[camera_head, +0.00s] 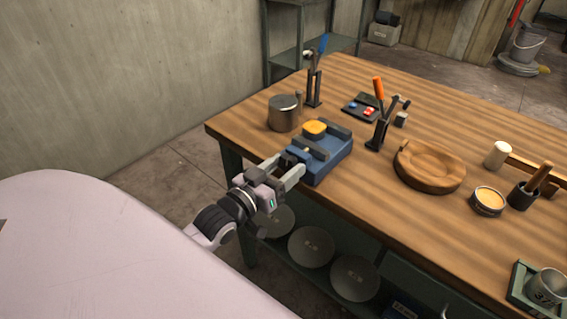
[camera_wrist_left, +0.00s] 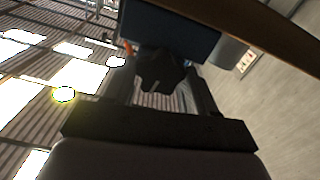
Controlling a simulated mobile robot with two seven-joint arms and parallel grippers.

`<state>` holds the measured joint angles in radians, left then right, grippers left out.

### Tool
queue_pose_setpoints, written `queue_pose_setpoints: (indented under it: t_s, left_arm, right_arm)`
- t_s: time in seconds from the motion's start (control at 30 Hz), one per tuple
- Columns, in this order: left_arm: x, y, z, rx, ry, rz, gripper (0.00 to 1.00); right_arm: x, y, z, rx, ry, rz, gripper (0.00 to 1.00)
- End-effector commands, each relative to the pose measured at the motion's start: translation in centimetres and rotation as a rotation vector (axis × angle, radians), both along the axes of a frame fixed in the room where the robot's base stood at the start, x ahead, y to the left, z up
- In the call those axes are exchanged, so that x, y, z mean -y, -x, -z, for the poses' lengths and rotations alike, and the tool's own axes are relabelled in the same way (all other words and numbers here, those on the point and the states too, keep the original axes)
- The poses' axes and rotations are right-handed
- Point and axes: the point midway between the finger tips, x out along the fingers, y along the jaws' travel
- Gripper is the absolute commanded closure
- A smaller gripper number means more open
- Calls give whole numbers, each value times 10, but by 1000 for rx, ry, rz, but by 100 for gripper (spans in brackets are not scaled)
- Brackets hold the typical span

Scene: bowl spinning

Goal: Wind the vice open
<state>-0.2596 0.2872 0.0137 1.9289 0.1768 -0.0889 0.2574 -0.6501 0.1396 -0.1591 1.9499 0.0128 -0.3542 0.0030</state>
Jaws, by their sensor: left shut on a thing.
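The blue vice (camera_head: 328,164) sits at the left front edge of the wooden bench, with dark grey jaws on top. A round yellow piece (camera_head: 314,129) lies at the jaws; I cannot tell if they grip it. My left gripper (camera_head: 289,170) reaches the vice's front from the left. In the left wrist view, a dark lobed knob (camera_wrist_left: 161,70) is between the fingers of my left gripper (camera_wrist_left: 160,88), below the vice's dark blue body (camera_wrist_left: 170,30). The gripper is shut on this knob. My right gripper is not in view.
A metal pot (camera_head: 284,113) stands behind the vice. Tool stands (camera_head: 378,134) and a small dark tray (camera_head: 361,106) are further back. A round wooden dish (camera_head: 430,167) is to the right. Round grey discs (camera_head: 311,247) lie on the shelf below the bench top.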

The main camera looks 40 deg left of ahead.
Motion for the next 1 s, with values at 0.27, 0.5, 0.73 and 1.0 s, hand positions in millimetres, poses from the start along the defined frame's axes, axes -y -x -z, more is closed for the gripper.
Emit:
queue_pose_setpoints:
  t_s: [0.27, 0.5, 0.73, 1.0]
  left_arm:
    - [0, 0, 0, -10, 132, 0, 74]
    - [0, 0, 0, -13, 175, 0, 74]
    - [0, 0, 0, -14, 181, 0, 74]
    - [0, 0, 0, -14, 181, 0, 18]
  right_arm:
    - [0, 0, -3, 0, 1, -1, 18]
    - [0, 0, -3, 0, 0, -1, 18]
    - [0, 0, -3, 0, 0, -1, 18]
    - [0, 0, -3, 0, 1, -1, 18]
